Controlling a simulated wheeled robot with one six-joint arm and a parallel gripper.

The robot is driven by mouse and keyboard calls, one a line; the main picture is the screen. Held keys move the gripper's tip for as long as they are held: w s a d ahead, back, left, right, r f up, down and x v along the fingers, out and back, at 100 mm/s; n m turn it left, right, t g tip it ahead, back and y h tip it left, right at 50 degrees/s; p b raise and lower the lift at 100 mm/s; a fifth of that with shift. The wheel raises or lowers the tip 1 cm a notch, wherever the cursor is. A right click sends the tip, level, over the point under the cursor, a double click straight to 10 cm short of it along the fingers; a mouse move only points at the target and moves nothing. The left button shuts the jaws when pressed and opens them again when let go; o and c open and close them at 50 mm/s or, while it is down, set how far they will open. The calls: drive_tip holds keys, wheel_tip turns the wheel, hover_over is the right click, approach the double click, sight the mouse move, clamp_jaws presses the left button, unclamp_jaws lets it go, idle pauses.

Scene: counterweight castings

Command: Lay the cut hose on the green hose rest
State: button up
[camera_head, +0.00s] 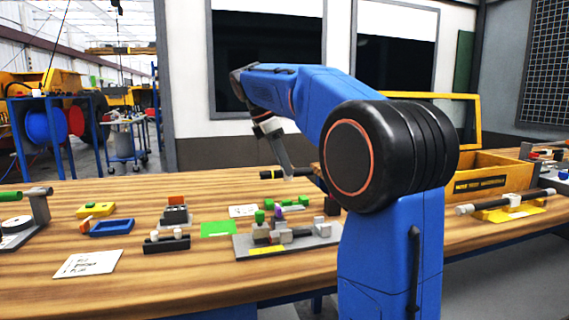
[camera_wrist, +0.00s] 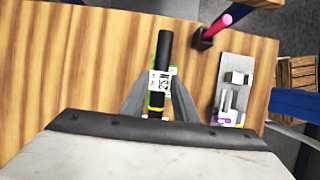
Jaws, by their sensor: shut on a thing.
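The cut hose (camera_head: 272,175) is a short black tube with yellow bands, raised above the table in the head view. My gripper (camera_head: 288,176) points down and is shut on it. In the wrist view the hose (camera_wrist: 164,45) lies lengthwise between the two grey fingers of my gripper (camera_wrist: 161,76), with a white marked patch and a yellow band showing. Slivers of green show beside the fingertips, too small to identify. A flat green patch (camera_head: 218,229) lies on the table, left of and nearer than the hose. I cannot tell if it is the hose rest.
A grey board (camera_head: 300,246) with small blocks stands in front of my gripper. A blue tray (camera_head: 111,228), a black block with white pieces (camera_head: 167,243) and a white card (camera_head: 88,264) lie left. A yellow bin (camera_head: 490,178) and a long rod on a yellow rest (camera_head: 510,213) are right.

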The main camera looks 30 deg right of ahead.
sight(282, 177)
drive_tip(key=shift+f, duration=0.1)
drive_tip(key=shift+f, duration=2.65)
drive_tip(key=shift+f, duration=0.75)
drive_tip(key=o, duration=1)
drive_tip(key=shift+o, duration=0.2)
drive_tip(key=shift+r, duration=3.5)
drive_tip(key=shift+s, duration=0.1)
